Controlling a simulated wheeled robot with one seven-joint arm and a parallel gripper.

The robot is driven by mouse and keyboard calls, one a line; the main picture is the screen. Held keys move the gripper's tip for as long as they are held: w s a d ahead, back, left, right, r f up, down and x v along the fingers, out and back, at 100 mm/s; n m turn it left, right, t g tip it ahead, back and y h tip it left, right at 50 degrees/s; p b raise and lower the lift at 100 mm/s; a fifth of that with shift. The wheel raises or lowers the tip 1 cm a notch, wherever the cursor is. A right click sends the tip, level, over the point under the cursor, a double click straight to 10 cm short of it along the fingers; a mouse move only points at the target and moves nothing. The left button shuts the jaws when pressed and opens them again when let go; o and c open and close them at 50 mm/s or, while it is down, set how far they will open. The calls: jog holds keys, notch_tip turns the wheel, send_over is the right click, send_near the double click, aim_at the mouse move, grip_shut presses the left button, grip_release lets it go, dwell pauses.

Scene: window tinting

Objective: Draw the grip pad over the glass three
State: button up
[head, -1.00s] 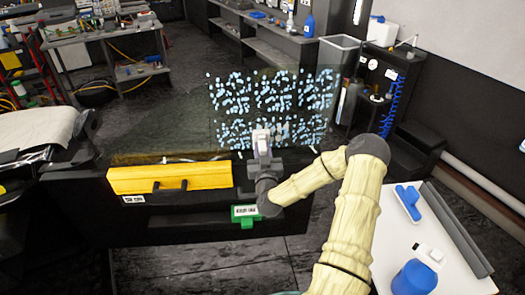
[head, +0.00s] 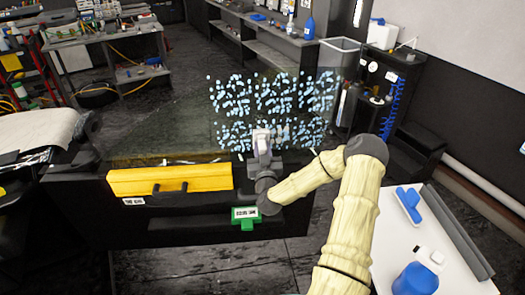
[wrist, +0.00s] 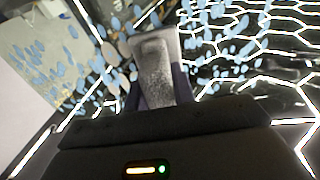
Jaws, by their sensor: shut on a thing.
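A glass pane (head: 272,105) stands upright in front of my arm, with light-blue spots over its right half in several block-like groups. My gripper (head: 262,150) is at the lower edge of the spotted area. It is shut on a pale grey-white pad (head: 261,136), which also shows in the wrist view (wrist: 157,75) between the dark fingers (wrist: 160,95). In the wrist view blue spots lie around and behind the pad. I cannot tell whether the pad touches the glass.
A yellow case (head: 170,180) and a green labelled clip (head: 245,217) are on the dark stand below the pane. At right a white table (head: 385,235) holds a blue-handled tool (head: 410,203), a small white block (head: 430,256) and a blue container (head: 415,279).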

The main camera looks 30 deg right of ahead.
jog(key=shift+s+d+b, duration=0.1)
jog(key=shift+s+d, duration=0.15)
jog(key=shift+d, duration=0.45)
jog(key=shift+s+d+b, duration=0.1)
jog(key=shift+s+d, duration=0.1)
jog(key=shift+d, duration=0.45)
jog(key=shift+s+d+b, duration=0.1)
jog(key=shift+s+d, duration=0.15)
jog(key=shift+d, duration=0.45)
jog(key=shift+s+d, duration=0.15)
jog(key=shift+d, duration=0.5)
jog(key=shift+s+d+r+b, duration=0.15)
jog(key=shift+s+d+b, duration=0.1)
jog(key=shift+d, duration=0.5)
jog(key=shift+s+d+r+b, duration=0.1)
jog(key=shift+s+d+b, duration=0.15)
jog(key=shift+d, duration=0.45)
jog(key=shift+s, duration=0.1)
